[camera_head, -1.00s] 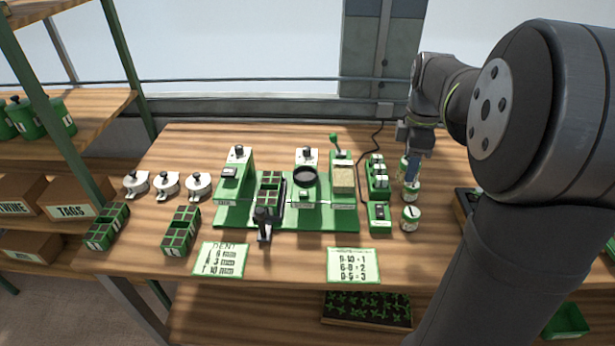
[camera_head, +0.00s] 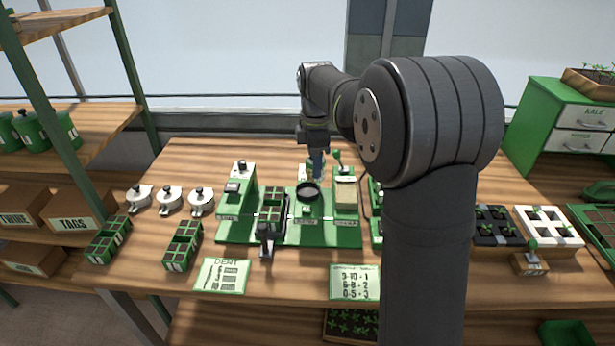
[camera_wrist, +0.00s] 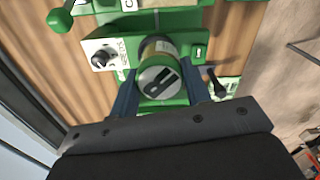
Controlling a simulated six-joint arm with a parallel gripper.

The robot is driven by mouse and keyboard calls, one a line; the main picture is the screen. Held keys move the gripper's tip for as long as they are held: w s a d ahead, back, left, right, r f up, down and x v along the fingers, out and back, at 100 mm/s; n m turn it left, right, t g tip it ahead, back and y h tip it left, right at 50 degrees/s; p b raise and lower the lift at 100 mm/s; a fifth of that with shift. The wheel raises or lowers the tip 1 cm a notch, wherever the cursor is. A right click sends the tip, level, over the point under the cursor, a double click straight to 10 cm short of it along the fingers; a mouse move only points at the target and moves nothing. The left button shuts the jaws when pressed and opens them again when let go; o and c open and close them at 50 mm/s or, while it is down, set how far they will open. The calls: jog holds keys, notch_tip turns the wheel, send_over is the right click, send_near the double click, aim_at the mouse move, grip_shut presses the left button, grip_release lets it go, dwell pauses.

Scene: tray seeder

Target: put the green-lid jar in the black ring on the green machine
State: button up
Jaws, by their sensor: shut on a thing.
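My gripper (camera_head: 318,173) is shut on a jar. In the wrist view the jar (camera_wrist: 158,78) sits between the two dark fingers (camera_wrist: 160,95), its round grey-and-green lid with a black mark facing the camera. In the head view the jar is hard to make out at the fingers. The green machine (camera_head: 333,235) stands mid-table. Its black ring (camera_head: 307,192) is just in front of and slightly left of the fingertips in the head view. The jar appears behind the ring, apart from it; its exact height is unclear.
A lever with a green ball (camera_head: 337,155) stands right of my gripper. A white dial box (camera_wrist: 103,55) is close to the jar in the wrist view. White-topped round pieces (camera_head: 170,200) and seed trays (camera_head: 182,245) are left. My arm hides the table right of the machine.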

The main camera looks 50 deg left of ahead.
aim_at(307, 176)
jog(key=shift+s+a+f, duration=0.5)
jog(key=shift+a+f, duration=0.25)
jog(key=shift+a, duration=0.15)
jog(key=shift+f, duration=1.85)
jog(key=shift+f, duration=0.15)
jog(key=o, duration=1)
notch_tip(307, 176, up, 12)
jog(key=shift+r, duration=0.15)
